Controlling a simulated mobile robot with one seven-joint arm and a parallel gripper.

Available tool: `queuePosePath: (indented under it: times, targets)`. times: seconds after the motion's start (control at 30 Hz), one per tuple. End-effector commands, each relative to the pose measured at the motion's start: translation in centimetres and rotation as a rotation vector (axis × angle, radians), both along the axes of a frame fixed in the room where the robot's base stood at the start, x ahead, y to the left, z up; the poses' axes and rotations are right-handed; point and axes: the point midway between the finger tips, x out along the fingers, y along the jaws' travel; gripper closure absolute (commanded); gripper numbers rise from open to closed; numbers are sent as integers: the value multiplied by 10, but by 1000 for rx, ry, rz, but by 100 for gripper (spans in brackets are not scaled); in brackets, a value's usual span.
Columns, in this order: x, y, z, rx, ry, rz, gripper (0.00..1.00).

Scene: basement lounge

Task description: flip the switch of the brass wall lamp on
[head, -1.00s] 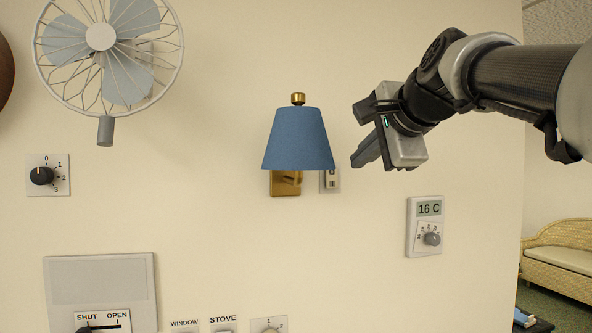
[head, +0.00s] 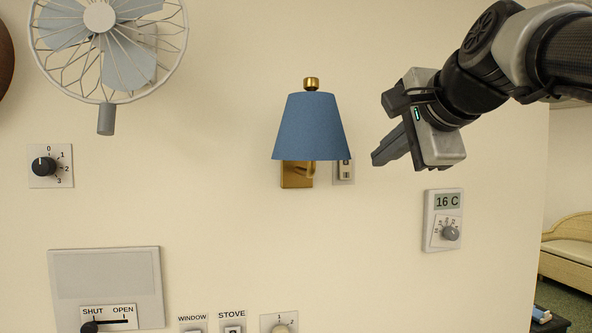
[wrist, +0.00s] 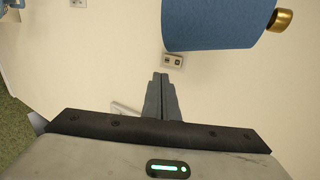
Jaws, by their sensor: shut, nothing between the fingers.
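The brass wall lamp has a blue shade (head: 311,127) and a brass wall plate (head: 297,174); the shade also shows at the top of the wrist view (wrist: 212,22). A small pale switch plate (head: 344,171) sits on the wall at the lamp's right, its upper part partly hidden by the shade. In the wrist view the switch plate (wrist: 172,60) lies just beyond my fingertips; its setting is too small to tell. My gripper (head: 376,158) is shut and empty, right of the switch and apart from it. Its closed fingers (wrist: 160,78) point toward the switch plate.
A thermostat (head: 442,220) reading 16 C is on the wall below my gripper. A caged fan (head: 107,45) and a dial (head: 47,167) are at left. A shut/open slider panel (head: 107,285) and window and stove switches (head: 233,328) are low down. The wall between is bare.

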Motion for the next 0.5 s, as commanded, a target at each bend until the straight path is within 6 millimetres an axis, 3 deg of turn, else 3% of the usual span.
queuePosePath:
  times: [0.27,0.5]
  targets:
    - [7,1,-3,0,1,0,100]
    - [45,9,-20,0,5,2,100]
